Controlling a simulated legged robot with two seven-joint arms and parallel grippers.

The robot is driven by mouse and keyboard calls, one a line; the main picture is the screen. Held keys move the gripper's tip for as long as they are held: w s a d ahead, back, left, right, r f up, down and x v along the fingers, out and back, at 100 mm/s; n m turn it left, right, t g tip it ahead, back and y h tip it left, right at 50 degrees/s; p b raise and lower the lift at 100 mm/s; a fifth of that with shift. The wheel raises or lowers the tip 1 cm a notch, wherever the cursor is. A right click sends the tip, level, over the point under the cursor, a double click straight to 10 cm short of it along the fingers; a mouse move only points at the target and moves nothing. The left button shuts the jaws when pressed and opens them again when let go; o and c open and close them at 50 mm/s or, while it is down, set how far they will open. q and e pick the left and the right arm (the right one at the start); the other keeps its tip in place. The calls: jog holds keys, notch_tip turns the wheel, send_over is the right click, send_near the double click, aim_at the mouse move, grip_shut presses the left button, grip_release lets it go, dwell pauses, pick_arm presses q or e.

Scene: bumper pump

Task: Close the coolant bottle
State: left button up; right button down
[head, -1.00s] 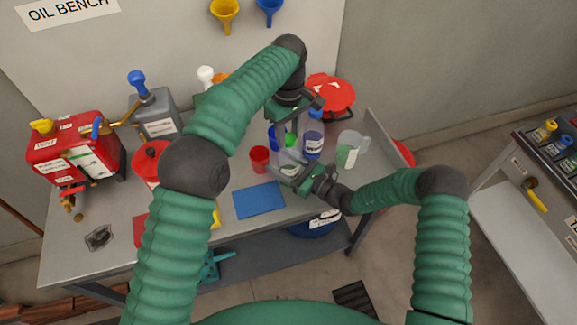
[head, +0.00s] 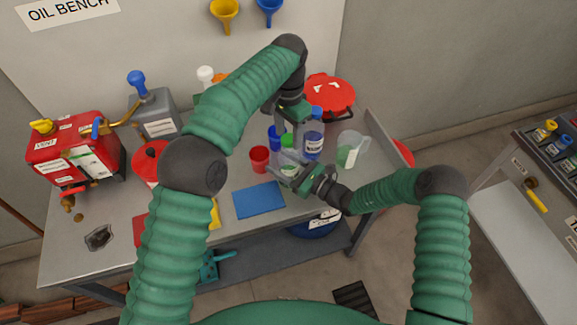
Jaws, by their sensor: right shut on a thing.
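The coolant bottle (head: 287,158) appears as a clear bottle with green at its base, standing near the middle of the bench. A bright green cap (head: 288,140) shows at its top. My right gripper (head: 287,170) comes in from the right and is shut on the bottle's body, hiding part of it. My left gripper (head: 289,130) points down from above, with its fingertips at the green cap. Whether its fingers grip the cap is too small to tell.
A red cup (head: 259,158) and a blue mat (head: 259,200) lie left of the bottle. A dark blue labelled container (head: 313,143) and a clear jug with green liquid (head: 351,148) stand close on the right. A red round lidded can (head: 330,92) is behind.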

pick_arm(q)
jog(key=shift+o, duration=0.8)
notch_tip(320, 180, up, 8)
jog(key=shift+d+f, duration=0.1)
jog(key=shift+f, duration=0.15)
pick_arm(e)
jog(key=shift+c, duration=1.6)
grip_release()
pick_arm(q)
jog(key=shift+f+b, duration=0.55)
pick_arm(e)
jog(key=v, duration=1.7)
